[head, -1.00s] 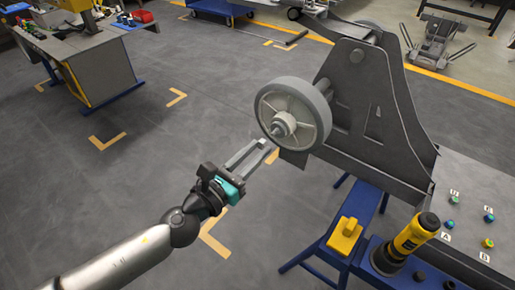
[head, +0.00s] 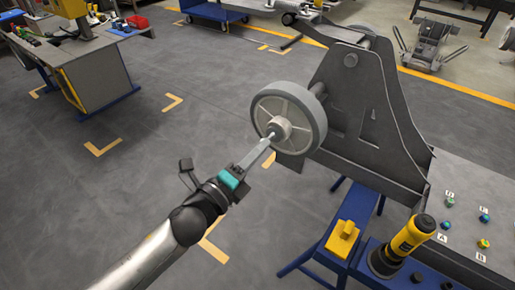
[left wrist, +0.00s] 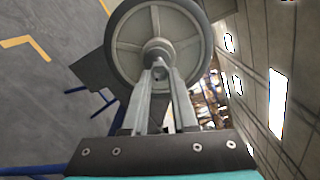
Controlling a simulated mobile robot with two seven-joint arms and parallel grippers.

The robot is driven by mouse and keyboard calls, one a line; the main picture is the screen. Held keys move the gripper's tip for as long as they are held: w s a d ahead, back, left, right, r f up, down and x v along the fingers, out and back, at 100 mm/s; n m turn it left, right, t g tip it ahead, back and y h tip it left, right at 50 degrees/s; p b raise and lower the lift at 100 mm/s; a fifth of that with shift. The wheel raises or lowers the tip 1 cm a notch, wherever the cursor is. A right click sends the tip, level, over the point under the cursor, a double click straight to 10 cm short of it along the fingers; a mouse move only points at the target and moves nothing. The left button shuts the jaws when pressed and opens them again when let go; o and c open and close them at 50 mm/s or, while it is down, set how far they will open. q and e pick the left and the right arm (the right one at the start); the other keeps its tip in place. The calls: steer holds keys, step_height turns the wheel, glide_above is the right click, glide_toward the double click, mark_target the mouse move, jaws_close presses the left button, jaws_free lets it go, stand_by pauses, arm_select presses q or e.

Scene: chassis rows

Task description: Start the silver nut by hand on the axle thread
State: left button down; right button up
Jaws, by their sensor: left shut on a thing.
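The grey wheel (head: 312,122) is mounted on the side of the dark chassis plate (head: 345,85), its hub (head: 279,127) facing my left arm. My left gripper (head: 268,140) reaches up to the hub with its long fingers close together. In the left wrist view the fingertips (left wrist: 160,76) are shut on the small silver nut (left wrist: 159,69), right in front of the hub and in line with it. The axle thread is hidden behind the nut and fingertips, so I cannot tell whether the nut touches it. My right gripper is not in view.
A yellow-and-black power tool (head: 408,236) stands on the blue stand by a yellow block (head: 343,238). A grey table (head: 462,205) at the right holds several small coloured pieces with letter labels. The floor left of the wheel is clear.

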arm_select(q)
steer(key=shift+n, duration=0.6)
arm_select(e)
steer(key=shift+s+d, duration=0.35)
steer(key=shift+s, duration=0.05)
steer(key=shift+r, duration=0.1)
arm_select(q)
steer(key=shift+p+x, duration=0.3)
steer(key=shift+x, duration=0.65)
stand_by(0.4)
steer(key=shift+w+d, duration=0.15)
steer(key=shift+w, duration=0.1)
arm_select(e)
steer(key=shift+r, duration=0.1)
arm_select(q)
steer(key=m, duration=0.4)
steer(key=shift+f, duration=0.1)
steer(key=shift+m, duration=0.6)
